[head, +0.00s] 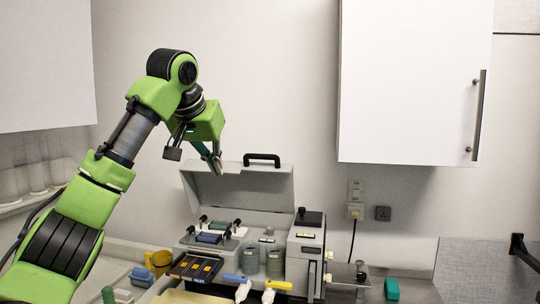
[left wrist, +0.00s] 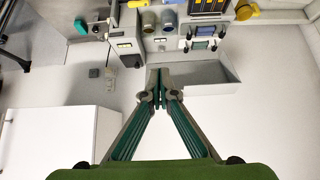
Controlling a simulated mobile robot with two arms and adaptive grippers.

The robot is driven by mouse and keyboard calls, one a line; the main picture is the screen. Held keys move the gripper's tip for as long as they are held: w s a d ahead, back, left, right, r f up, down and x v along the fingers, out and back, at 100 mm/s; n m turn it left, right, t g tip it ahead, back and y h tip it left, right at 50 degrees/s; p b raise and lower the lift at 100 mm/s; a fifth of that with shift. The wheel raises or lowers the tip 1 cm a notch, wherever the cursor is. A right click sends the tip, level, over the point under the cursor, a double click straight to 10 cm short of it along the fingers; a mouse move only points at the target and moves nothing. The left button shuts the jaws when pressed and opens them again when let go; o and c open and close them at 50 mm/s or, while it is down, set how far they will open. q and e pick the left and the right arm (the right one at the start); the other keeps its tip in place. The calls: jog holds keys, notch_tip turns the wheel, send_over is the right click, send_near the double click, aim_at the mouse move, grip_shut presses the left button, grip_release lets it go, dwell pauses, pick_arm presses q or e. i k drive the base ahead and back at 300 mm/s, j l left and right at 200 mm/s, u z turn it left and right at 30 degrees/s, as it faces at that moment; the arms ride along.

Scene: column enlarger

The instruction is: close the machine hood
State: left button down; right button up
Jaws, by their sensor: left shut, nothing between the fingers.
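The machine hood (head: 245,188) is a grey lid standing raised at the back of the grey machine (head: 305,250). A black handle (head: 262,157) sits on its top edge. My left gripper (head: 216,170) is shut and empty, pointing down by the upper left part of the hood. In the left wrist view my left gripper's fingertips (left wrist: 158,75) meet in front of the hood (left wrist: 205,78), seen upside down. I cannot tell whether they touch it. My right gripper is not in view.
A white wall cupboard (head: 415,80) hangs at the upper right. Blue and yellow-handled tools (head: 270,285) lie at the machine's front. A yellow mug (head: 158,262) stands to its left, and a teal block (head: 392,289) to its right. The wall above the hood is clear.

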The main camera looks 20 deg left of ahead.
aim_at(245, 184)
jog(key=i, duration=0.8)
jog(key=i+j, duration=0.15)
jog(key=i, duration=0.65)
